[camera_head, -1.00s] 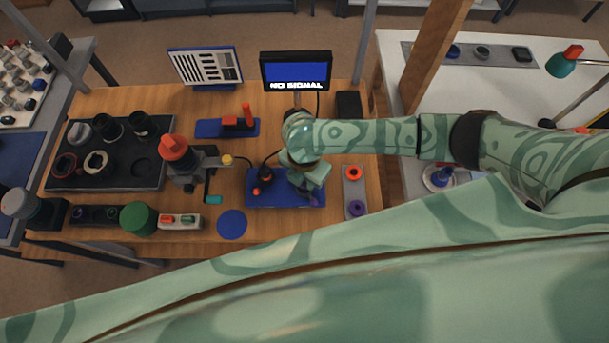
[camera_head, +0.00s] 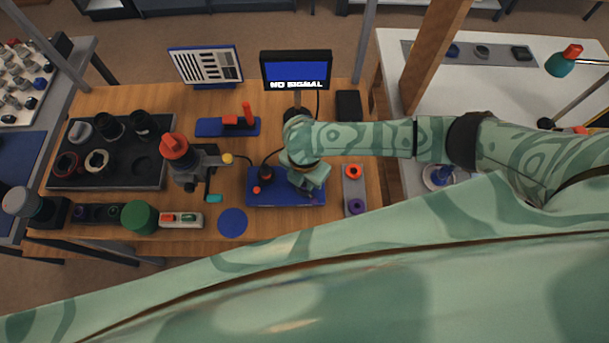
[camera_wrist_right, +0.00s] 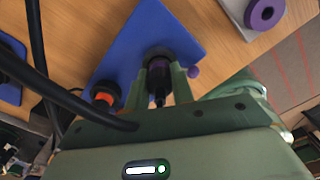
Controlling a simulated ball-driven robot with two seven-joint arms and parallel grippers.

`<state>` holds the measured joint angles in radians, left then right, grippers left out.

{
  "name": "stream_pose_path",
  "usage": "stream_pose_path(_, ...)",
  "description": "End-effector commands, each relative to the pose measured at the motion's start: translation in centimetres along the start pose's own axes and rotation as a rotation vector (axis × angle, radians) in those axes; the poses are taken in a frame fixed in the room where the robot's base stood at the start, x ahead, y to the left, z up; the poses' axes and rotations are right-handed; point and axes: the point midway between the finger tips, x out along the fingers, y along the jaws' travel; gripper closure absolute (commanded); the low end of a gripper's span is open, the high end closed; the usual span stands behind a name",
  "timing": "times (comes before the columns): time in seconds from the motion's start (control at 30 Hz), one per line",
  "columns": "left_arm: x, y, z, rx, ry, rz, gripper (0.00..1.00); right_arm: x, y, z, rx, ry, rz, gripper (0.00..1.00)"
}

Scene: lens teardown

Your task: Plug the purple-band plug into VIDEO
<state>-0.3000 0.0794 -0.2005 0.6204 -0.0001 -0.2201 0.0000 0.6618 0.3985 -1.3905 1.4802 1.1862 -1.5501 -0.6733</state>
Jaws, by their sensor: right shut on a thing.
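My right gripper (camera_head: 308,186) is over the blue board (camera_head: 262,201) in the head view. In the right wrist view its two fingers (camera_wrist_right: 160,88) are shut on a dark plug (camera_wrist_right: 159,97), with its far end against or close to a round black part on the blue board (camera_wrist_right: 130,50). Whether the plug is seated cannot be told. A small purple knob (camera_wrist_right: 194,72) shows beside the right finger. The monitor (camera_head: 296,70) reads NO SIGNAL. My left gripper is out of view.
A grey strip (camera_head: 355,190) right of the board carries an orange ring (camera_head: 353,171) and a purple ring (camera_head: 356,206). An orange-topped part (camera_wrist_right: 104,96) sits left of the fingers. Black cables (camera_wrist_right: 38,60) hang at the wrist view's left. A microscope-like stand (camera_head: 190,165) is left of the board.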

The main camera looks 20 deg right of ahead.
Motion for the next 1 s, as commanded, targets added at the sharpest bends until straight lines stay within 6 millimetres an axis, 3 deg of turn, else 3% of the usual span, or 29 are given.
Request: stream_pose_path(1.0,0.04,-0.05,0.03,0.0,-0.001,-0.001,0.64,0.75,-0.1,-0.04,0.001,0.001,-0.002,1.0)
